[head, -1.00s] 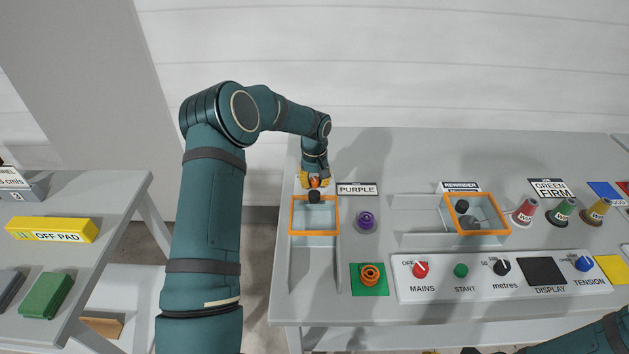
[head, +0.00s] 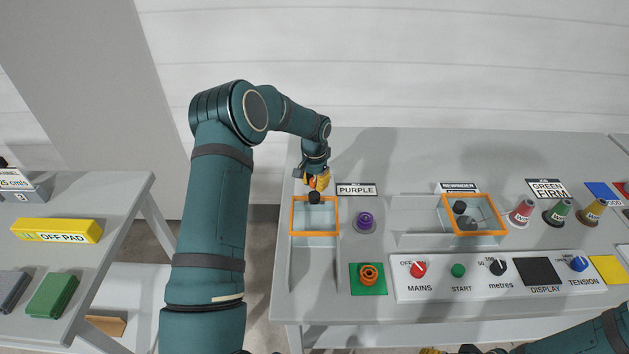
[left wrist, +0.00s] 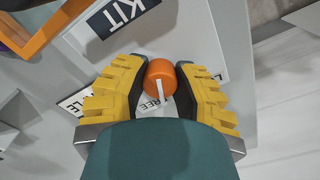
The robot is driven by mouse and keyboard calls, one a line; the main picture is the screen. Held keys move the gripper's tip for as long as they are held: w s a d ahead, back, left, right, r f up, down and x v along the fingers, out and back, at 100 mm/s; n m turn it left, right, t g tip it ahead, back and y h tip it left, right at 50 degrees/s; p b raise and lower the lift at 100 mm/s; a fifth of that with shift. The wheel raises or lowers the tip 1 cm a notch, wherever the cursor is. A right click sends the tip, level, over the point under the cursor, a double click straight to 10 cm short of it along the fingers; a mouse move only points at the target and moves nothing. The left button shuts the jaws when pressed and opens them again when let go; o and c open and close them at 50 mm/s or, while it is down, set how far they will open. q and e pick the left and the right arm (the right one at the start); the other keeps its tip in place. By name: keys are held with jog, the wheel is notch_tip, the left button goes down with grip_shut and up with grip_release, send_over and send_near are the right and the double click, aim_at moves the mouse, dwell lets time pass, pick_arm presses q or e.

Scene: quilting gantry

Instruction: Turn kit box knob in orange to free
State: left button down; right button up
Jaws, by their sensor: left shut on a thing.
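The orange knob (left wrist: 160,72) has a white pointer line that runs toward a partly covered label ending in "REE" (left wrist: 150,106). Another label, starting with "L" (left wrist: 200,73), lies partly behind the right finger in the left wrist view. My left gripper (head: 318,184) is shut on the knob, one yellow finger on each side, also in the left wrist view (left wrist: 162,88). Only a sliver of my right gripper (head: 432,351) shows at the bottom edge.
A "KIT" sign (left wrist: 122,14) lies near the knob. To the right are a purple knob (head: 365,220), an orange knob on a green pad (head: 369,274), a second orange-rimmed box (head: 478,233) and a control panel (head: 440,287). Open table lies behind them.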

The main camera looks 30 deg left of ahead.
aim_at(314, 180)
pick_arm(q)
jog(key=shift+m, duration=1)
jog(key=c, duration=0.7)
grip_release()
jog(key=shift+r, duration=0.1)
notch_tip(314, 180, up, 12)
jog(key=shift+f, duration=0.1)
jog(key=shift+s, duration=0.1)
